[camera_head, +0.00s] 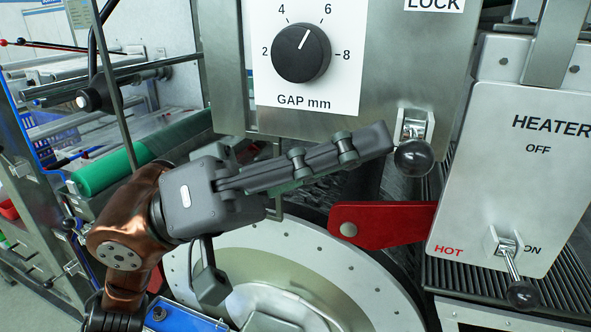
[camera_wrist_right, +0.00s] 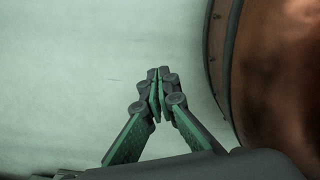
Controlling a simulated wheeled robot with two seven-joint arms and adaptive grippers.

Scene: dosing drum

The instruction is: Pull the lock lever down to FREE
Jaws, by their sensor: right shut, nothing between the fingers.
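The lock lever (camera_head: 413,157) is a black ball knob under a small metal bracket, on the lower right of the steel panel below the LOCK label (camera_head: 432,4). The knob hangs low, near the panel's bottom edge. No FREE label is visible. My left gripper (camera_head: 383,140) reaches in from the left, its fingertips just left of the knob. Its fingers show edge-on, so their opening and any contact with the knob are unclear. My right gripper (camera_wrist_right: 159,72) is shut and empty in the right wrist view, in front of a pale surface.
Above the left gripper is the GAP dial (camera_head: 301,52). The HEATER box (camera_head: 520,165) stands at right, its own ball-ended switch (camera_head: 522,294) near ON. A red flag-like plate (camera_head: 390,225) and a round pale drum end (camera_head: 285,265) lie below the gripper.

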